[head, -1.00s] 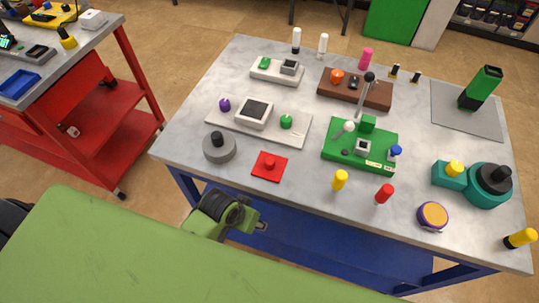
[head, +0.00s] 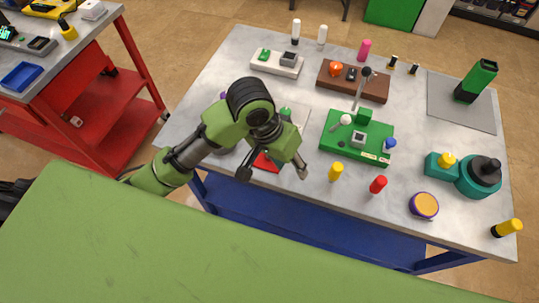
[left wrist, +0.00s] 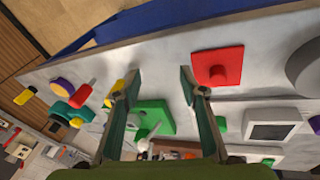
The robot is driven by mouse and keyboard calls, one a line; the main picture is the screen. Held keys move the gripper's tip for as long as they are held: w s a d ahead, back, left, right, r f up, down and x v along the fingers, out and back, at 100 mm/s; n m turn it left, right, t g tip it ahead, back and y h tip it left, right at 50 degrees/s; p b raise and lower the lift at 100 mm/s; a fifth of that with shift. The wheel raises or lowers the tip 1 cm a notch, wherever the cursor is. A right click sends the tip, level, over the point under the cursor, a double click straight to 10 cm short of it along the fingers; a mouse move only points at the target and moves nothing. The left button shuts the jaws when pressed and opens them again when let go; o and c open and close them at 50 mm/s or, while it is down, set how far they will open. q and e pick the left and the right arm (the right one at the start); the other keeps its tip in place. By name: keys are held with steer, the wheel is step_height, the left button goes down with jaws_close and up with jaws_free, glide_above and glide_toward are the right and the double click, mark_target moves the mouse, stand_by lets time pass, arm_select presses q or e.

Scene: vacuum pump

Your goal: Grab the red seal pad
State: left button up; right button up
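The red seal pad (head: 265,162) is a flat red square with a round knob on top, lying on the grey table near its front edge. In the head view my left gripper and arm cover most of it. In the left wrist view the whole pad (left wrist: 230,62) shows, just right of the right fingertip and outside the gap between the fingers. My left gripper (head: 273,172) is open and empty, above the table near the pad; its spread fingers also show in the left wrist view (left wrist: 158,84). My right gripper is not in view.
A green board (head: 335,147) with small parts stands right of the gripper. A yellow cylinder (head: 336,172) and a red cylinder (head: 378,185) stand along the front edge. A teal pump part (head: 478,180) is at the right. A red cart (head: 110,130) stands left, apart from the table.

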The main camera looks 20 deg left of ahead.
arm_select(q)
steer(key=w+a+r+n+g+y, duration=0.2)
steer(key=w+a+r+n+y, duration=0.1)
steer(key=w+a+r, duration=0.5)
steer(key=f, duration=0.2)
steer(key=s+f+p, duration=0.1)
steer(key=f, duration=0.2)
steer(key=s+d+f, duration=0.1)
steer(key=f, duration=0.1)
steer(key=shift+s+f, duration=0.2)
steer(key=f, duration=0.1)
steer(key=f+p, duration=0.1)
steer(key=f, duration=0.1)
steer(key=f+p, duration=0.1)
steer(key=shift+s+d+f, duration=0.1)
steer(key=shift+s+f, duration=0.25)
steer(key=shift+f, duration=0.4)
steer(key=c, duration=1)
